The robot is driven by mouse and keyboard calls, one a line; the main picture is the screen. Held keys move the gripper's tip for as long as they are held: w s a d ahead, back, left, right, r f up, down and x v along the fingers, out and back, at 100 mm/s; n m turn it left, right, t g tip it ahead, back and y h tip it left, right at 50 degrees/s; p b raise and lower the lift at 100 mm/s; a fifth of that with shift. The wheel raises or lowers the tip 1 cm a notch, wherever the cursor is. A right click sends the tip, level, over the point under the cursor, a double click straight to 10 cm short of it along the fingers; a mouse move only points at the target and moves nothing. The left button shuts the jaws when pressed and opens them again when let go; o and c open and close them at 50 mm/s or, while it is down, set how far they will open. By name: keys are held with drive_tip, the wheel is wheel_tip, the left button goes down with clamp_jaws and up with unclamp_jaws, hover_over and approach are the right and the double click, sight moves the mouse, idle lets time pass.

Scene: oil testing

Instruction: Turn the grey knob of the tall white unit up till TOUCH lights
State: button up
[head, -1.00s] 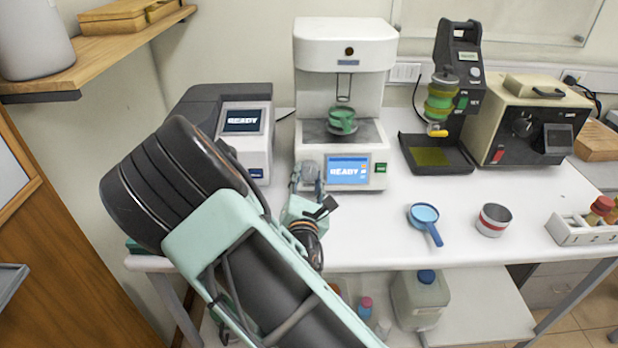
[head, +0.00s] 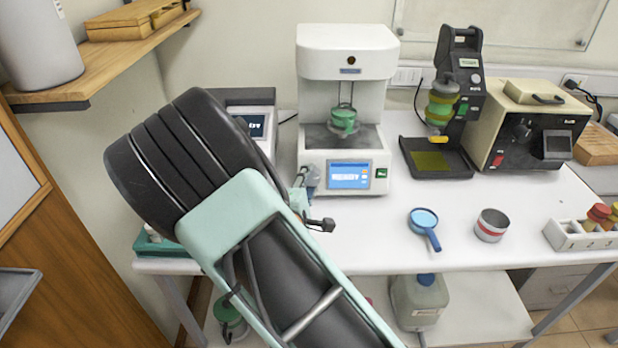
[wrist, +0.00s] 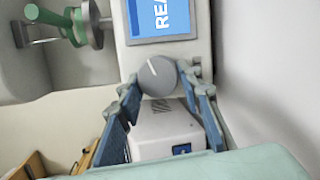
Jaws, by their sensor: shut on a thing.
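The tall white unit (head: 349,52) stands at the back of the bench. Its blue screen (head: 349,175) appears to read READY; the wrist view shows "REA" on the screen (wrist: 160,14). The grey knob (wrist: 158,76) is left of the screen in the head view, with a pale line on its face. My gripper (wrist: 165,84) is shut on the knob, a finger on each side; in the head view my gripper (head: 307,179) is partly hidden by my arm. A green dish (head: 343,119) sits raised on its stage under the hanging wires. Whether they touch is unclear.
A second instrument (head: 256,127) stands left of the unit, partly behind my arm. A black stand (head: 459,75) and a beige box (head: 530,110) are to the right.

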drive_tip(key=m, duration=0.2)
drive_tip(key=m+g+p, duration=0.1)
drive_tip(key=shift+r+m, duration=0.25)
drive_tip(key=shift+m, duration=0.15)
drive_tip(key=m, duration=0.3)
drive_tip(key=shift+g+p, duration=0.35)
drive_tip(key=shift+g, duration=0.05)
drive_tip(key=m+y, duration=0.1)
drive_tip(key=m, duration=0.2)
drive_tip(key=shift+w+r+m+g, duration=0.1)
drive_tip(key=shift+m+g, duration=0.2)
drive_tip(key=shift+m, duration=0.1)
drive_tip(key=shift+d+m+g+y+b, duration=0.15)
drive_tip(key=shift+m+g+y+b, duration=0.25)
drive_tip(key=shift+m+b, duration=0.8)
drive_tip(key=shift+r+m, duration=0.1)
drive_tip(key=shift+m, duration=0.3)
drive_tip(key=o, duration=1.2)
drive_tip(key=shift+c, duration=0.2)
drive_tip(key=v, duration=1.2)
